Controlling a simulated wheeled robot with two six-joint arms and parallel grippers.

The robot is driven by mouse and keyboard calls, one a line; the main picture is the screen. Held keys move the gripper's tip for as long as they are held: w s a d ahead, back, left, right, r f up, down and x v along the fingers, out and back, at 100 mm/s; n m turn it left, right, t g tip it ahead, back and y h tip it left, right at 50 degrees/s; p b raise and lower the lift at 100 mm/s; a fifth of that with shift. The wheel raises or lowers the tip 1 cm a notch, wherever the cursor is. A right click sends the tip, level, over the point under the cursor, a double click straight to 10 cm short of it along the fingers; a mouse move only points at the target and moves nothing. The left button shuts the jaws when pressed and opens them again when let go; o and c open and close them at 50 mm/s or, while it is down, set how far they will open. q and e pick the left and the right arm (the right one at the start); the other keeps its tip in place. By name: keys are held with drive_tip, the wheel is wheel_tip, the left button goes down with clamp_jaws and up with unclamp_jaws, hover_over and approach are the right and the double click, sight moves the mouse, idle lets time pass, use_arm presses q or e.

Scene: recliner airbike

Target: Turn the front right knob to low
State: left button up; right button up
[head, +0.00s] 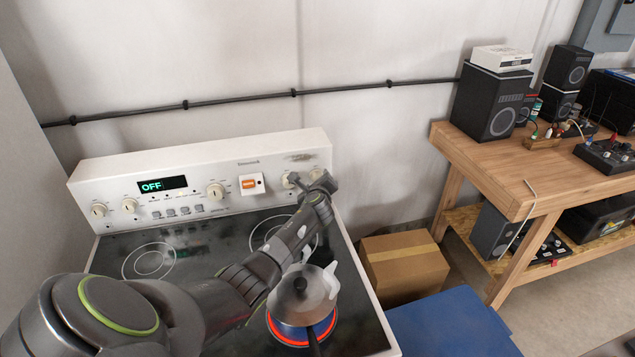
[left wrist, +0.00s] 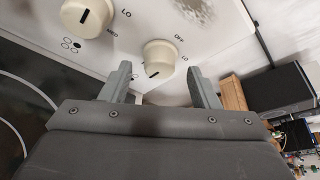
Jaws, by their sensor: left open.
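The white stove's control panel (head: 200,185) carries several cream knobs and a green "OFF" display (head: 162,186). My left arm reaches across the cooktop, with its open left gripper (head: 317,183) at the panel's right end. In the left wrist view, the rightmost knob (left wrist: 158,55) lies between and just ahead of the open fingertips (left wrist: 160,69), with nothing gripped. "OFF" and "LO" are printed at its right; its dark pointer mark faces down in the picture. Another knob (left wrist: 87,16) sits to its left, outside the fingers. Whether a finger touches the knob, I cannot tell.
A lidded pot (head: 315,288) stands on a glowing red burner at the front right, below my forearm. A cardboard box (head: 404,264) and a blue surface (head: 450,325) are right of the stove. A wooden workbench (head: 520,175) holds speakers.

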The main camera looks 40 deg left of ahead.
use_arm(q)
drive_tip(key=shift+x, duration=1.1)
